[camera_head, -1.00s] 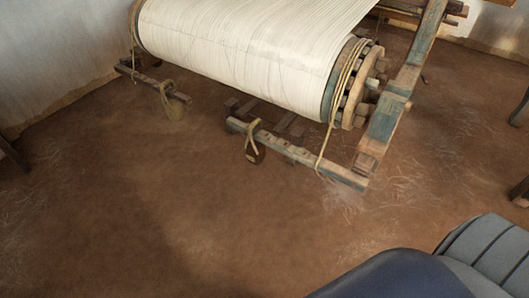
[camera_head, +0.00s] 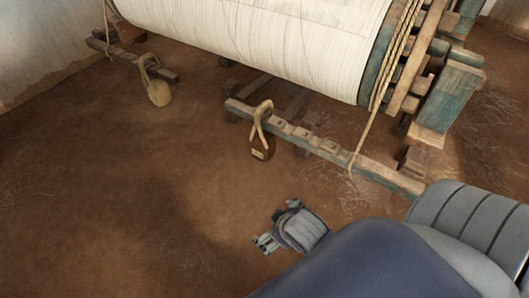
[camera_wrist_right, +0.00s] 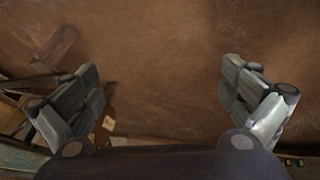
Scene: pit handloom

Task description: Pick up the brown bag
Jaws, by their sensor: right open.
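The brown bag (camera_head: 261,150) hangs by a tan strap from the low wooden beam in front of the loom, with a small pale label on its front. My right gripper (camera_head: 267,243) shows in the head view below the bag in the picture, apart from it. In the right wrist view the two fingers of my right gripper (camera_wrist_right: 165,92) are wide apart with only bare floor between them. A small pale patch, perhaps the bag's label (camera_wrist_right: 108,123), shows beside the left finger there, mostly hidden. My left gripper is in no view.
A tan bag (camera_head: 158,93) hangs from another beam (camera_head: 130,58) at the left. The low wooden beam (camera_head: 330,150) and the loom's white warp roll (camera_head: 270,45) stand behind the brown bag. The brown floor (camera_head: 110,200) at the left and front is clear.

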